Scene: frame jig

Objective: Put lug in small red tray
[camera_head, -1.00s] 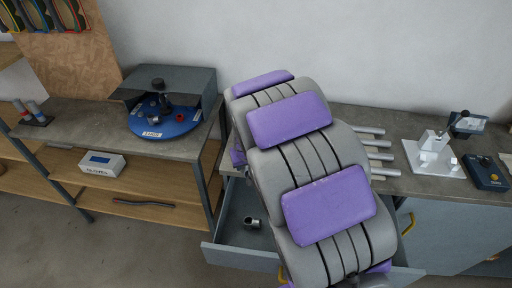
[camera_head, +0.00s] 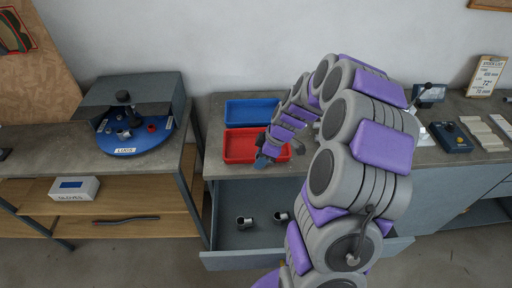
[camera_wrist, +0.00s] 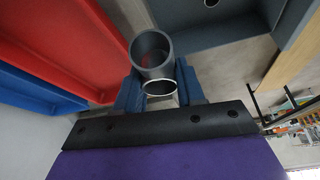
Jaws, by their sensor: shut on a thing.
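My gripper (camera_head: 265,156) is at the front edge of the small red tray (camera_head: 235,147) in the head view. In the wrist view its blue fingers (camera_wrist: 160,92) are shut on a grey, tube-shaped lug (camera_wrist: 151,50) with a bright metal rim. In the head view the held lug is too small to make out clearly. The tray's right part is hidden by my arm.
A blue tray (camera_head: 250,112) stands behind the red one. An open drawer (camera_head: 225,262) below holds two lugs (camera_head: 244,222) (camera_head: 281,217). A blue turntable (camera_head: 145,142) labelled LUGS, with parts on it, stands left across a gap. Instruments stand at right.

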